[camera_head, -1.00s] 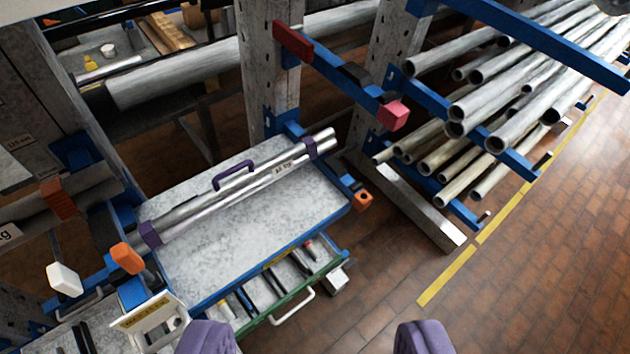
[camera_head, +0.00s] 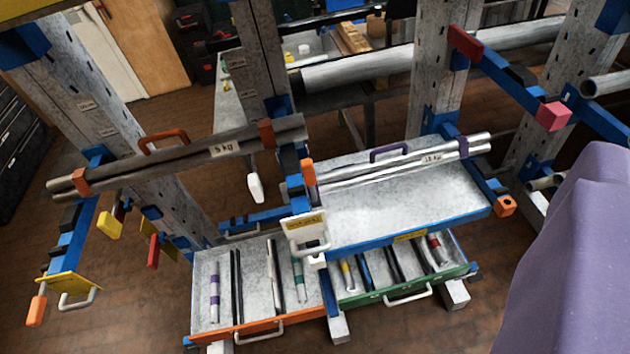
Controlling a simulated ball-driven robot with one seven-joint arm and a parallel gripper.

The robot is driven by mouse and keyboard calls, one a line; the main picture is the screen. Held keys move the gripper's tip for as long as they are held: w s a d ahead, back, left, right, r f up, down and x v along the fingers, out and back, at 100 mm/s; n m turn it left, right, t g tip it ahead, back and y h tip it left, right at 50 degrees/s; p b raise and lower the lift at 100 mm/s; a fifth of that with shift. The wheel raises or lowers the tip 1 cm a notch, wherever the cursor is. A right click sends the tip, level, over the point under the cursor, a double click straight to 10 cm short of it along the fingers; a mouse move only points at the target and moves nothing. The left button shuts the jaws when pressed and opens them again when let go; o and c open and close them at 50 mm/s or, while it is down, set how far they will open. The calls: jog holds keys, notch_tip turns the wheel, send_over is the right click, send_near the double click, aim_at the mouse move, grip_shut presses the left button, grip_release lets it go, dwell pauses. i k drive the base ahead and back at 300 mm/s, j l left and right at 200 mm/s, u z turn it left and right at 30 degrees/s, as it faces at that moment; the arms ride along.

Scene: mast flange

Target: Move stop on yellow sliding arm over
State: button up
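The sliding arm with the yellow end plate (camera_head: 70,284) is at the lower left, a blue bar with a white handle under the plate. An orange stop (camera_head: 37,306) hangs down at its outer end. A pair of grey pipes (camera_head: 180,155) with orange clamps, labelled 5 kg, lies across this arm and the middle arm. The middle arm has a pale end plate (camera_head: 306,230) and an upright orange stop (camera_head: 308,174). Of my gripper, a large purple part (camera_head: 580,260) shows at the right edge, far from the yellow arm. Its fingertips and opening are hidden.
A shelf (camera_head: 410,205) holds pipes with purple clamps (camera_head: 400,163). Below are an orange-fronted drawer (camera_head: 255,331) and a green-fronted drawer (camera_head: 400,292) with tools. A blue arm with a pink end (camera_head: 553,116) juts out at upper right. Brick floor is clear at lower left.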

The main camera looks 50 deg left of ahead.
aim_at(35, 316)
jog(key=u, duration=2.75)
